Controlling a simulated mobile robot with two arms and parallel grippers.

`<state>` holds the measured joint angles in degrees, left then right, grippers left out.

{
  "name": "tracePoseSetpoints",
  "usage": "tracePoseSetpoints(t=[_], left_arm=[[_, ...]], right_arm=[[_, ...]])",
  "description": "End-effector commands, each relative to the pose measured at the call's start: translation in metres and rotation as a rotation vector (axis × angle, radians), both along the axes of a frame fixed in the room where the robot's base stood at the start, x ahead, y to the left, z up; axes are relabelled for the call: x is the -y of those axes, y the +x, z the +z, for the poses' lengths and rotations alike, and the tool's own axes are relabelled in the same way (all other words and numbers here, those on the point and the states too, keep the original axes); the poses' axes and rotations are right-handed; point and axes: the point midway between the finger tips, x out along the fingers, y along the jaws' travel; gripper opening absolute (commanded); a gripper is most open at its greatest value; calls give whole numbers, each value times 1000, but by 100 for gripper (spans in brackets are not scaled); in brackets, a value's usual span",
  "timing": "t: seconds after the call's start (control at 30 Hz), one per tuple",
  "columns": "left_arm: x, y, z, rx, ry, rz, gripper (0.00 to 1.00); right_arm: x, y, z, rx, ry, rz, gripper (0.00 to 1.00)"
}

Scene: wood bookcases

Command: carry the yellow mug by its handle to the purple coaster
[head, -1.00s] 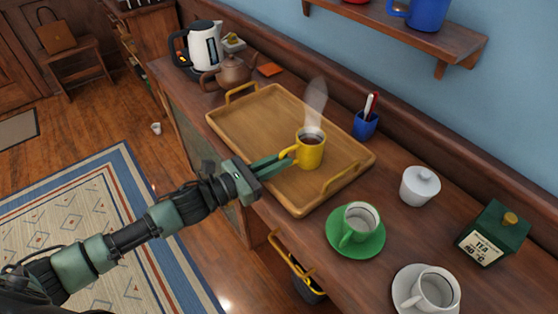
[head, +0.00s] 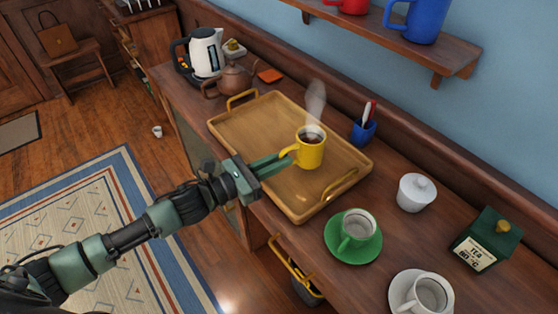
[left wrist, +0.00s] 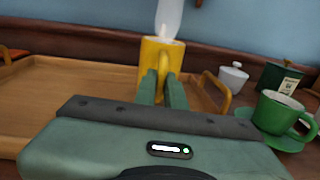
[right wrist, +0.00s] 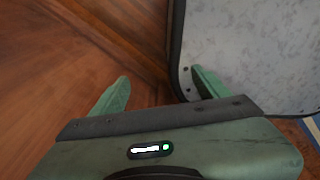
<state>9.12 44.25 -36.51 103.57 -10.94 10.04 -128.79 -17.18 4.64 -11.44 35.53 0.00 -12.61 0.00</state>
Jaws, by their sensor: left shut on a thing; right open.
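The yellow mug (head: 311,150) is upright with dark, steaming drink in it, over the wooden tray (head: 235,131). My left gripper (head: 287,159) is shut on its handle, on the near left side of the mug. In the left wrist view the fingers (left wrist: 163,88) close around the handle of the yellow mug (left wrist: 153,52). I cannot clearly tell whether its base touches the tray. My right gripper (right wrist: 155,88) is open and empty, over brown wood. I see no purple coaster in any view.
Right of the tray are a green cup (head: 357,227) on a saucer, a white cup (head: 430,294), a lidded white pot (head: 415,193) and a tea tin (head: 487,240). A blue pen holder (head: 363,131) stands behind. A kettle (head: 207,52), teapot (head: 233,79) and orange square (head: 271,75) are beyond.

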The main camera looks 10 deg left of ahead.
Motion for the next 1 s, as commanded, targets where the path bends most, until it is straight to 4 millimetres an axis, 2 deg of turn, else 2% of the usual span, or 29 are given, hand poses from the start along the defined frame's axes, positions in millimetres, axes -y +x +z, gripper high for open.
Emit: tracePoseSetpoints(t=[0.03,0.7,1.0], left_arm=[[0,0,6,5,-2,-1,0],[0,1,31,4,-1,-1,0],[0,0,32,4,-2,-1,0]], right_arm=[[0,0,3,0,0,0,75],[0,0,23,0,0,0,75],[0,0,24,0,0,0,75]])
